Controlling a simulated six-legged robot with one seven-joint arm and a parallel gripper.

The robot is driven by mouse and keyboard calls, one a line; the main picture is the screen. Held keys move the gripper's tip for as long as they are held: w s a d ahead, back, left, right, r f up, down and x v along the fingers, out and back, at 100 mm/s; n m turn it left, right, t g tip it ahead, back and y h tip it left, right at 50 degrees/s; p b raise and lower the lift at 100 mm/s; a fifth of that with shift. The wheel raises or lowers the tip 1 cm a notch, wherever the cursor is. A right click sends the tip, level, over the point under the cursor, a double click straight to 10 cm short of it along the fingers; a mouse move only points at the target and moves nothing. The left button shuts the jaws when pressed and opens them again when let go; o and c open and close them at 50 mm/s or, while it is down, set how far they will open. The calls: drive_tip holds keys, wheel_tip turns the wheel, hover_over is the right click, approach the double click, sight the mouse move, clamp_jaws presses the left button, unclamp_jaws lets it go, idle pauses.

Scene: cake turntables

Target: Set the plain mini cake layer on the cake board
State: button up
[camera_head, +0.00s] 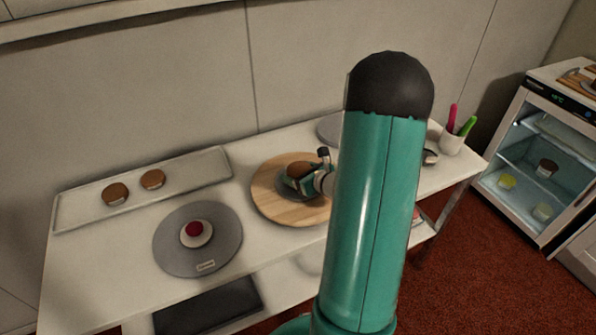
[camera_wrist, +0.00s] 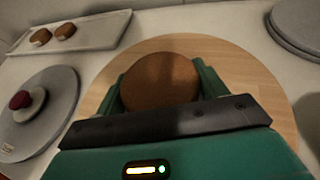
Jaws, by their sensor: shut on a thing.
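A plain brown mini cake layer (camera_wrist: 160,80) sits between the two green fingers of my gripper (camera_wrist: 158,84) in the wrist view. The fingers are shut on its sides. In the head view the layer (camera_head: 299,170) and my gripper (camera_head: 302,176) are over the round wooden turntable (camera_head: 270,203). A small grey round shape, which looks like the cake board (camera_head: 285,191), shows partly under the gripper on the wood. In the wrist view the layer and gripper hide the middle of the turntable. I cannot tell whether the layer touches the board.
A white tray (camera_head: 80,208) with two brown layers stands at the back left. A grey turntable (camera_head: 180,252) holds a small white cake with a red top. Another grey turntable (camera_head: 329,127) is behind. A cup (camera_head: 452,143) with pink and green tools stands at the right, near a small fridge (camera_head: 520,205).

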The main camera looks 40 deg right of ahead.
drive_tip(key=o, duration=1)
drive_tip(key=shift+f, duration=0.15)
